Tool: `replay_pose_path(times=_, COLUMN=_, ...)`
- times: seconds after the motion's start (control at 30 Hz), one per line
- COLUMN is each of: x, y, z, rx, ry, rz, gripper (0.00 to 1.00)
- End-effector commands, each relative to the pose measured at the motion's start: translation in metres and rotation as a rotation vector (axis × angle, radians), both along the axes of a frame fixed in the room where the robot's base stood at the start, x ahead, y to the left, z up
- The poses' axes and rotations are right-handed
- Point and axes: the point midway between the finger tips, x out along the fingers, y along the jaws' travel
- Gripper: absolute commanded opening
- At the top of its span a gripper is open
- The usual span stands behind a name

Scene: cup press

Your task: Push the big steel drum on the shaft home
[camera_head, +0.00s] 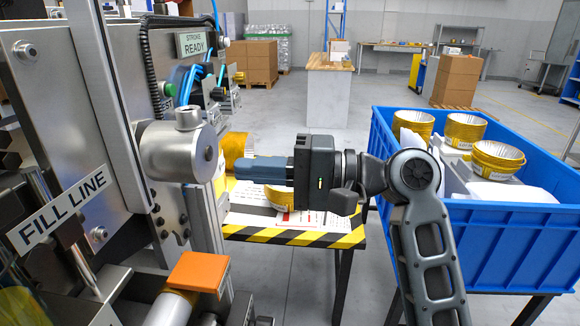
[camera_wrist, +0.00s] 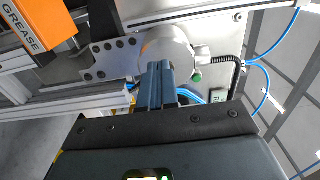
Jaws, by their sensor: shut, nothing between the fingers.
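The big steel drum (camera_head: 182,150) is mounted on the side of the grey machine at the left, with a small round knob on top and its flat end facing right. It also shows in the wrist view (camera_wrist: 178,48), straight past the fingertips. My gripper (camera_head: 238,170) is shut and empty, its blue fingers pointing left at the drum's end face. In the head view a small gap shows between the fingertips and the drum. In the wrist view the fingertips (camera_wrist: 157,68) overlap the drum's lower edge. The shaft itself is hidden.
A "STROKE READY" sign (camera_head: 193,44) and a "FILL LINE" label (camera_head: 60,208) are on the machine. An orange block (camera_head: 199,271) stands below the drum. A striped-edge table (camera_head: 290,237) with gold cups lies under my gripper. A blue crate (camera_head: 510,235) is at the right.

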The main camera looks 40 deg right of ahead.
Motion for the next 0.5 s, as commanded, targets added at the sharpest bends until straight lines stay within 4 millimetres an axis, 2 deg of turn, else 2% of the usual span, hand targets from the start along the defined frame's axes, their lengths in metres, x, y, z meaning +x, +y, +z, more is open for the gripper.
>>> replay_pose_path(times=0.2, x=0.023, y=0.025, z=0.001, rx=-0.001, ry=-0.001, rz=0.002, gripper=0.00)
replay_pose_path(times=0.5, x=0.035, y=0.035, z=0.000, rx=-0.001, ry=-0.001, rz=-0.001, gripper=0.00)
